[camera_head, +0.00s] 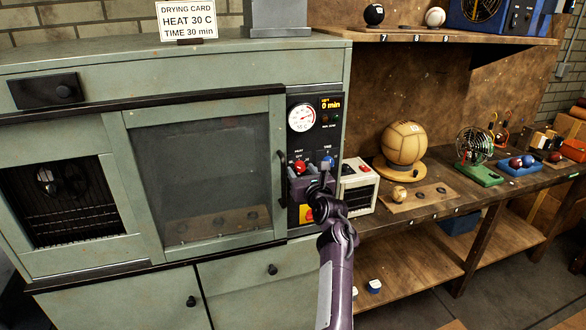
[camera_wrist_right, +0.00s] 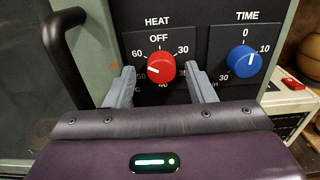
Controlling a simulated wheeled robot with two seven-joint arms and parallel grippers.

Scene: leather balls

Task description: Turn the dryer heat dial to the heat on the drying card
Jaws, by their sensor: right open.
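The drying card (camera_head: 187,20) on top of the dryer (camera_head: 120,60) reads HEAT 30 C, TIME 30 min. The red heat dial (camera_wrist_right: 161,66) is on the dryer's control panel and also shows in the head view (camera_head: 299,167). My right gripper (camera_wrist_right: 161,72) is open, with one finger left and one right of the heat dial. Contact cannot be told. In the head view the right gripper (camera_head: 313,178) covers part of the panel. My left gripper is not in view.
The blue time dial (camera_wrist_right: 244,60) is close right of the right finger. A dark door handle (camera_wrist_right: 62,50) stands out at left. A round gauge (camera_head: 301,118) and a 0 min display (camera_head: 330,104) are above the dials. A white box (camera_head: 359,186) stands right of the dryer.

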